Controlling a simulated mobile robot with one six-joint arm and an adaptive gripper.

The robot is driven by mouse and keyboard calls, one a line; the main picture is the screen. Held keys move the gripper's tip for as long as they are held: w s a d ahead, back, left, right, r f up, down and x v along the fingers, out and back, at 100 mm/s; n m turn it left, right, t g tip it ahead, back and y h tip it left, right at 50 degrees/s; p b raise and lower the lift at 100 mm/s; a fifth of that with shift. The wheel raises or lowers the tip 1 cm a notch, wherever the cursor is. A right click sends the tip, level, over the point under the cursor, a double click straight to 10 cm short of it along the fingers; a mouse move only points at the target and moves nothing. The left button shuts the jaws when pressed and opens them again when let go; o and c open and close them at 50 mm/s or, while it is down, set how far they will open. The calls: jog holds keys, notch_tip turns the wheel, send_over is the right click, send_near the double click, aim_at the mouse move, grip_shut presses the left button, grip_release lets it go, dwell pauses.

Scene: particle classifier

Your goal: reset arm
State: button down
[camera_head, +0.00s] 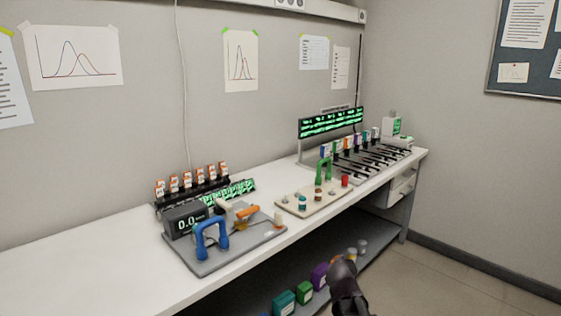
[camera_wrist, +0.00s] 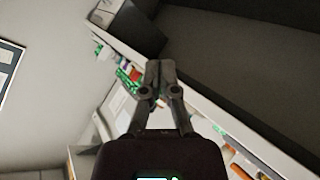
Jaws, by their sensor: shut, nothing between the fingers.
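My gripper (camera_wrist: 160,78) shows in the middle of the wrist view. Its fingertips are together, with nothing between them. In the head view, a dark part of my arm (camera_head: 346,285) shows at the bottom, in front of the bench's lower shelf. The wrist view is tilted, and the bench with its devices lies behind the gripper. No object touches the gripper.
A long white bench (camera_head: 75,268) runs along the wall. On it are a grey device with a blue handle (camera_head: 201,240), a beige board (camera_head: 290,207) with a green handle, and a rack with a green display (camera_head: 331,123). Coloured containers (camera_head: 284,302) sit on the lower shelf.

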jog(key=s+a+f+m+g+y, duration=0.25)
jog(key=s+f+g, duration=0.2)
jog(key=s, duration=0.55)
jog(key=s+a+f+m+g+y, duration=0.1)
jog(key=s+a+f+g+y, duration=0.2)
jog(key=s+g, duration=0.5)
notch_tip(320, 180, up, 21)
jog(key=s+t+p, duration=0.1)
jog(key=t+p, duration=0.1)
jog(key=p, duration=2)
jog(key=shift+s+d+r+p, duration=0.15)
jog(key=shift+s+d+p, duration=0.15)
jog(key=shift+s, duration=0.1)
jog(key=shift+h, duration=0.25)
